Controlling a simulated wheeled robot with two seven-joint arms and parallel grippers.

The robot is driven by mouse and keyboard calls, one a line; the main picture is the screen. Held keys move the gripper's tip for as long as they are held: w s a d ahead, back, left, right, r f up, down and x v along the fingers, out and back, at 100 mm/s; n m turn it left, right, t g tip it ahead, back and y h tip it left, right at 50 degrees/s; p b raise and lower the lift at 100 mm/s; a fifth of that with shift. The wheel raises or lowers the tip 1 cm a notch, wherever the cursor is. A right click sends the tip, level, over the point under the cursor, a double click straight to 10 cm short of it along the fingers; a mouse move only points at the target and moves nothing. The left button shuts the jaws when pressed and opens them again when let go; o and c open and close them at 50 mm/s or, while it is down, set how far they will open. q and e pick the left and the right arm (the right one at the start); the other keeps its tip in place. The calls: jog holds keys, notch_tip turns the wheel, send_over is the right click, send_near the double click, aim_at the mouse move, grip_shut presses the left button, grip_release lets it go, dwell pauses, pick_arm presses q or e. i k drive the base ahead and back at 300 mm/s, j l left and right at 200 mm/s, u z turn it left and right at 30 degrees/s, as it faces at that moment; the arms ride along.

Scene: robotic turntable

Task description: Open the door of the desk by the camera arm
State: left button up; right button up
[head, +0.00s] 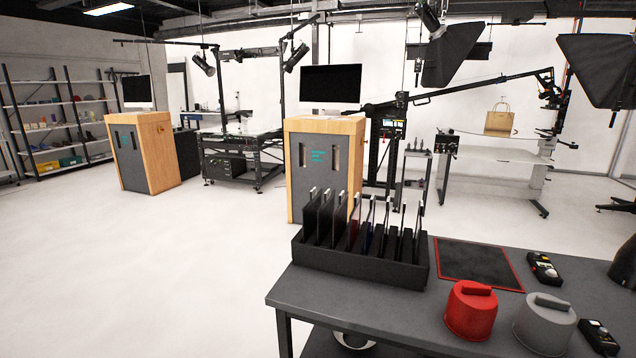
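A wooden desk (351,127) with a monitor (330,87) on top stands in the middle distance, beside the long camera arm (470,88) and its dark post. The desk's grey front door (318,158) has teal lettering and two vertical handle slots; it looks shut. The lower part of this desk is hidden behind the black rack on the near table. A second, similar wooden desk (158,150) stands farther left, away from the camera arm. Neither of my grippers is in view.
A grey table (330,292) fills the near right, bearing a black rack (365,264) of upright panels, a red-edged mat (475,262), a red canister (470,310) and a grey canister (544,323). Open white floor (150,265) lies left of it.

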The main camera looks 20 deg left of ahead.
aim_at(319, 160)
jog(key=i+j+u, duration=0.15)
jog(key=j+u, duration=0.2)
jog(key=i+j+u, duration=0.5)
jog(key=j+u, duration=0.2)
jog(key=i+j+u, duration=0.2)
jog(key=i+j, duration=0.15)
jog(key=i+j+u, duration=0.2)
jog(key=i, duration=0.3)
jog(key=i+j+u, duration=0.15)
jog(key=i, duration=0.3)
jog(key=i+l+z, duration=0.15)
jog(key=i+z, duration=0.8)
jog(key=i+j+z, duration=0.25)
jog(key=i+z, duration=0.2)
jog(key=i, duration=0.15)
jog(key=i+z, duration=0.2)
jog(key=i, duration=0.55)
jog(key=i+z, duration=0.2)
jog(key=i, duration=0.5)
jog(key=i+j+z, duration=0.25)
jog(key=i, duration=0.5)
